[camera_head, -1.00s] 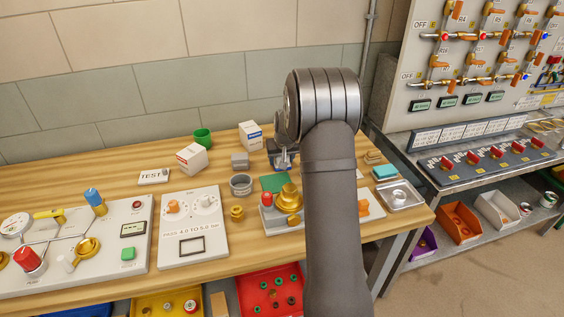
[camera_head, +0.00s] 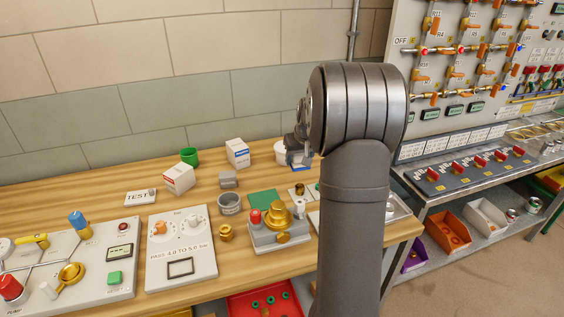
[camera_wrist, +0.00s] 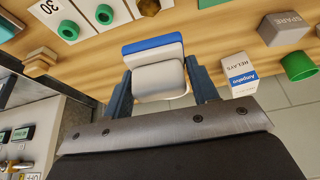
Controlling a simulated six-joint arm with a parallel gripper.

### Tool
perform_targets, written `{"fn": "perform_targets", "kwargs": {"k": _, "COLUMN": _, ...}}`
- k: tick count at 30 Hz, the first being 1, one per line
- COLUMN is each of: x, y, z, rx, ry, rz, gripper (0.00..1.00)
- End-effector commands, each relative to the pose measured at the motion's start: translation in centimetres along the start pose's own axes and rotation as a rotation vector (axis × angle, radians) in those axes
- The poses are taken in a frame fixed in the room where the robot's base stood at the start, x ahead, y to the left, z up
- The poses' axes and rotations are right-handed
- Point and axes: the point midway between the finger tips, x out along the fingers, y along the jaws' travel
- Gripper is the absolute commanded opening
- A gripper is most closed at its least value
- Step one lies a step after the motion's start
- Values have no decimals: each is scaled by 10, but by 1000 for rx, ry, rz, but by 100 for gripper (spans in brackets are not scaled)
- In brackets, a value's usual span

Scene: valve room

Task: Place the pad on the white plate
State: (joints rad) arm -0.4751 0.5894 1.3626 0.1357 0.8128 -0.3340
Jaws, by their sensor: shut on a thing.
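My gripper (camera_wrist: 161,84) is shut on a blue and greyish-white block, which I take to be the pad (camera_wrist: 156,72). One finger is on each side of it in the wrist view. In the head view my gripper (camera_head: 300,150) is beyond the bench middle, partly hidden by my arm; blue (camera_head: 299,160) shows just below it. A white plate (camera_head: 315,222) shows only as a sliver beside my arm. The wrist view shows a white panel (camera_wrist: 72,36) marked 30 with green rings; I cannot tell which is the task's plate.
A green mat (camera_head: 264,198) and a brass-topped fixture (camera_head: 279,228) are nearer. The wall is close behind.

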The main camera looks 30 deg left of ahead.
Motion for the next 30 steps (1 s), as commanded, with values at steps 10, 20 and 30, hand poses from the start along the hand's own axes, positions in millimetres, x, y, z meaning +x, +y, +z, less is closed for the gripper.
{"fn": "perform_targets", "kwargs": {"k": 10, "x": -8, "y": 3, "z": 0, "rx": -13, "ry": 0, "rz": -6, "gripper": 31}}
{"fn": "perform_targets", "kwargs": {"k": 20, "x": 5, "y": -116, "z": -63, "rx": -249, "ry": -2, "rz": -104, "gripper": 31}}
{"fn": "perform_targets", "kwargs": {"k": 30, "x": 6, "y": -297, "z": -103, "rx": -568, "ry": -1, "rz": -235, "gripper": 31}}
